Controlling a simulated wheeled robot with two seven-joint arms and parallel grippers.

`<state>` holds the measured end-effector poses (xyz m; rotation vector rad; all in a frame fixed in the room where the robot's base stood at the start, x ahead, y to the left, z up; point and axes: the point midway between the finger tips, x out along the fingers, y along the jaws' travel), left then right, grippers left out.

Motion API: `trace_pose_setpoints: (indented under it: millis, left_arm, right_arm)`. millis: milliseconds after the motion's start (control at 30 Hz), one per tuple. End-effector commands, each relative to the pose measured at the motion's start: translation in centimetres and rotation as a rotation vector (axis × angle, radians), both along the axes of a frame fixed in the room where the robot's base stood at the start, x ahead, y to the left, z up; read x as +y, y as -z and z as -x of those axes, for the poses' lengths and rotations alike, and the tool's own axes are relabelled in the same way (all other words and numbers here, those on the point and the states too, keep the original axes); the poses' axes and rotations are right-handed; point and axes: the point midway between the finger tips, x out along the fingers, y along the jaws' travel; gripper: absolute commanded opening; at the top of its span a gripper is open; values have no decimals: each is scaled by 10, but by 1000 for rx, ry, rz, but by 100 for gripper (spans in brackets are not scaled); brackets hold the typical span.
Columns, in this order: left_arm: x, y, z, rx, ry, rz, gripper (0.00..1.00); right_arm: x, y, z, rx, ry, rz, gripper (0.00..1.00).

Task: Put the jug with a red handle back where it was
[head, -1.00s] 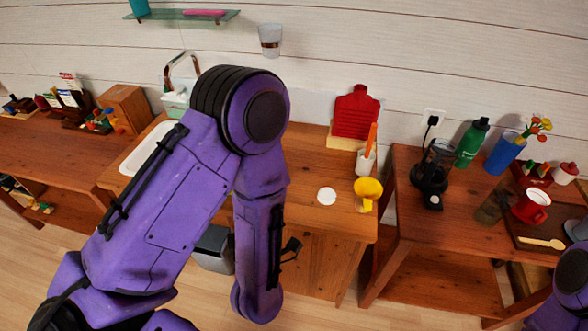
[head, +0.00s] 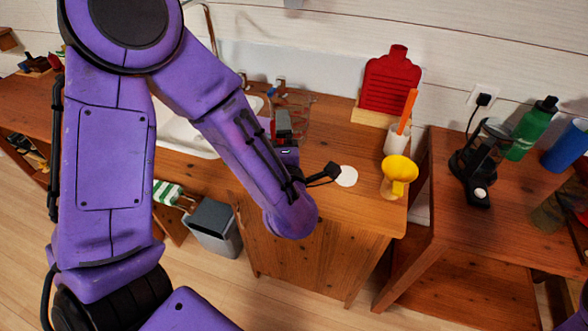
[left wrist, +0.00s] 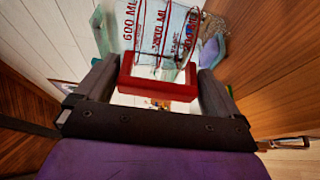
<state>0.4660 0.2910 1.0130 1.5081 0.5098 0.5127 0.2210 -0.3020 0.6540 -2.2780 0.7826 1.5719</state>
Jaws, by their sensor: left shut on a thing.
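The clear jug with red measuring marks and a red handle (left wrist: 158,86) fills the top middle of the left wrist view. Its handle lies between the fingers of my left gripper (left wrist: 158,84), which is shut on it. In the head view the transparent jug (head: 302,108) is above the wooden counter (head: 330,222), partly hidden by my left gripper (head: 286,127). Whether it touches the counter cannot be told. My right gripper is not in view.
A white disc (head: 346,176), a yellow funnel-like item (head: 398,172), a white cup with an orange utensil (head: 397,139) and a red board (head: 391,82) are right of the jug. A sink (head: 182,137) lies left. A grey bin (head: 214,228) stands below.

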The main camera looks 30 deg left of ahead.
Motion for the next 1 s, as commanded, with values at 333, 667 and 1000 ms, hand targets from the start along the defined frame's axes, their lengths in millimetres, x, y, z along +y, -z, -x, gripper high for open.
trace_pose_setpoints:
  millis: [333,667,1000]
  left_arm:
    - [5,30,-28,3,4,1,32]
    - [11,71,-56,3,4,0,32]
    - [11,92,-55,-3,4,2,32]
  right_arm:
    - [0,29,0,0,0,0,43]
    - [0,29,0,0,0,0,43]
    - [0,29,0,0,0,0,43]
